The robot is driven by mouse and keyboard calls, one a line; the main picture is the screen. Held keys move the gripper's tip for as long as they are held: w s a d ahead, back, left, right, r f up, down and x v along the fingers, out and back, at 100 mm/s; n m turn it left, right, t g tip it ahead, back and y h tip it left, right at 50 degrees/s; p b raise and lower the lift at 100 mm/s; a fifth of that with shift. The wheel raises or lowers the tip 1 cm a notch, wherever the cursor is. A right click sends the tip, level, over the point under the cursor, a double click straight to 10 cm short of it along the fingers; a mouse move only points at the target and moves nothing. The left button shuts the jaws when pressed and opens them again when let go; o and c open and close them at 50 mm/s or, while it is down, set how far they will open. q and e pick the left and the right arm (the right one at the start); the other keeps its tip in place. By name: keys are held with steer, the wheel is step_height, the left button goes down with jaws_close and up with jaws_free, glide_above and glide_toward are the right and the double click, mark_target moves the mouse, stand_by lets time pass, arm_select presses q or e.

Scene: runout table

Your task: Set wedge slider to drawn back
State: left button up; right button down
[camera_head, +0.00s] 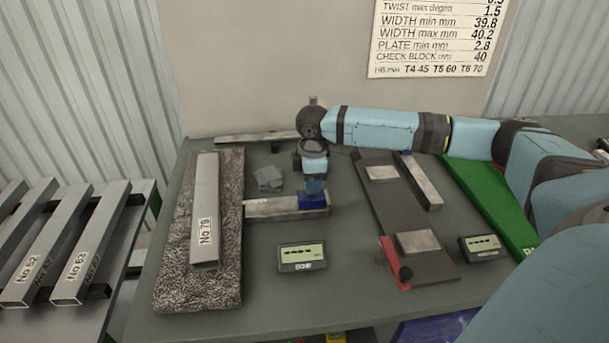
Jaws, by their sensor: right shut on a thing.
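A blue block (313,202), which looks like the wedge slider, sits at the right end of a grey metal bar (272,208) lying on the table. My right gripper (314,186) points down over the block and is shut on its upper part. The fingertips and the exact grip are partly hidden by the gripper body. The bar's left end reaches the edge of a grey fleecy mat (190,288). My left gripper is not in view.
A square tube marked No 79 (206,185) lies on the mat. Small displays (302,257) (482,247), a dark plate fixture (385,203) with a red lever (393,264), another bar (421,182) and a green strip (487,200) surround the arm. Table front is mostly clear.

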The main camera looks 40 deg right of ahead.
steer(key=shift+d, duration=0.15)
steer(key=c, duration=1)
jaws_free()
steer(key=shift+s, duration=0.1)
steer(key=shift+c, duration=0.2)
steer(key=shift+o, duration=1.2)
steer(key=shift+d, duration=0.1)
steer(key=shift+s, duration=0.1)
steer(key=shift+r, duration=0.25)
step_height(320, 180, up, 13)
steer(key=shift+r+p, duration=0.2)
steer(key=shift+p, duration=0.1)
steer(key=shift+f, duration=0.1)
